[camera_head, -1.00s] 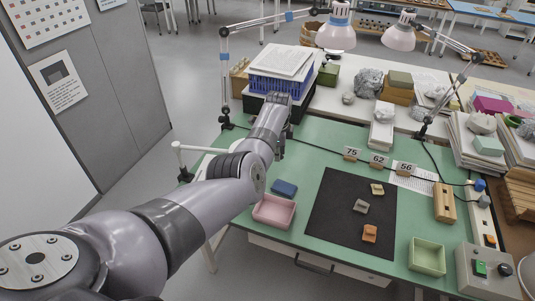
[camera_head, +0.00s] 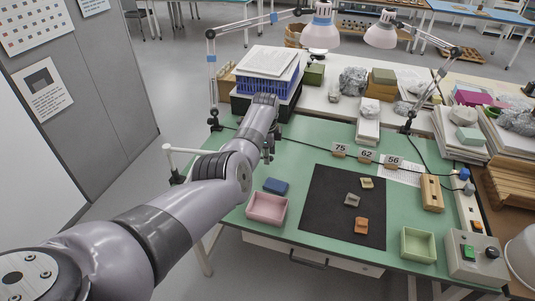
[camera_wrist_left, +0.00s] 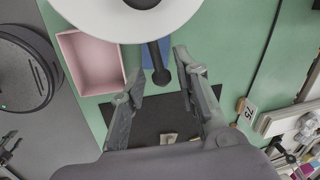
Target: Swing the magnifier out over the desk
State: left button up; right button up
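The magnifier shows in the left wrist view as a large white round head (camera_wrist_left: 125,18) at the top edge, partly cut off. A dark handle with a round knob (camera_wrist_left: 161,76) sticks out from it. My left gripper (camera_wrist_left: 158,68) is open, with one finger on each side of this handle; I cannot tell whether either touches it. In the head view a white arm (camera_head: 184,149) of the magnifier stands at the desk's left edge. Its head is hidden there behind my left arm. My left gripper (camera_head: 267,150) is mostly hidden behind that arm too. My right gripper is not in view.
The green desk (camera_head: 300,153) holds a black mat (camera_head: 326,212) with several sherds, a pink tray (camera_head: 266,208), a blue block (camera_head: 275,186) and a green tray (camera_head: 418,244). Number cards (camera_head: 367,156) stand behind the mat. A blue crate (camera_head: 265,84) and two lamps (camera_head: 320,34) are at the back.

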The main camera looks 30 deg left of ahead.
pick_arm(q)
notch_tip(320, 180, up, 12)
jog(key=s, duration=0.2)
jog(key=shift+s+d+f, duration=0.15)
jog(key=shift+d, duration=0.3)
jog(key=shift+f, duration=0.1)
dwell(0.4)
